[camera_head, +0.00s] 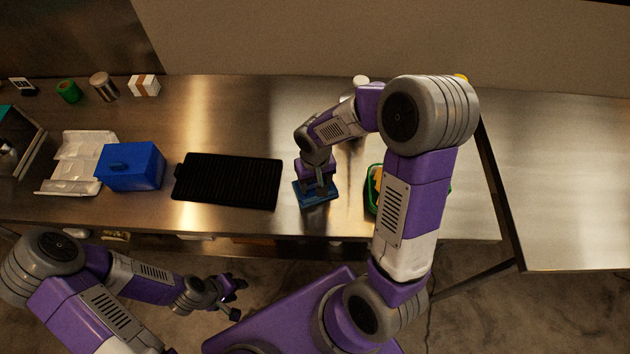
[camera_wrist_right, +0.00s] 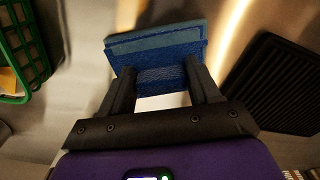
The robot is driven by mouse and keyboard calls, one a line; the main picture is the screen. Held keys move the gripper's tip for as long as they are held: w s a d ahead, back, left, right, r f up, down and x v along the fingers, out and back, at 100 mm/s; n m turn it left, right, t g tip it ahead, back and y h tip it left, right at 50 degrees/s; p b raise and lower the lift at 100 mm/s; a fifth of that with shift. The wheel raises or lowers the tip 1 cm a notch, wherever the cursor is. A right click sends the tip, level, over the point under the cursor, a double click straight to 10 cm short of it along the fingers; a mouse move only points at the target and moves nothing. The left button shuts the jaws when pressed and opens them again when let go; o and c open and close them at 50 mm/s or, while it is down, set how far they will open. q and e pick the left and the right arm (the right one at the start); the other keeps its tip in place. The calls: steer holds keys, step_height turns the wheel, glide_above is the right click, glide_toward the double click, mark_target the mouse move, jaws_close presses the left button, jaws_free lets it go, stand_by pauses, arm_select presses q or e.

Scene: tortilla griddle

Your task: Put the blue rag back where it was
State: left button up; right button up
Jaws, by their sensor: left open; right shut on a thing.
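The blue rag (camera_head: 317,194) is at the counter's front half, just right of the black griddle, under my right gripper (camera_head: 318,186). In the right wrist view the blue rag (camera_wrist_right: 158,55) shows as a folded blue piece, and my right gripper (camera_wrist_right: 162,85) is shut on its near part. I cannot tell whether the rag touches the counter. My left gripper (camera_head: 232,290) is open and empty, in front of the counter and over the floor.
A black ribbed griddle (camera_head: 228,181) lies left of the rag; it also shows in the wrist view (camera_wrist_right: 275,85). A green basket (camera_head: 371,199) stands to the right, partly behind my arm. A blue box (camera_head: 131,167) and white tray (camera_head: 72,165) are further left. Several small items line the back.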

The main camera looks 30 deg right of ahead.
mark_target(315, 183)
steer(key=shift+f, duration=0.15)
steer(key=o, duration=1.2)
steer(key=shift+r, duration=0.5)
step_height(315, 183, up, 12)
steer(key=shift+f+p, duration=0.25)
steer(key=shift+p, duration=0.85)
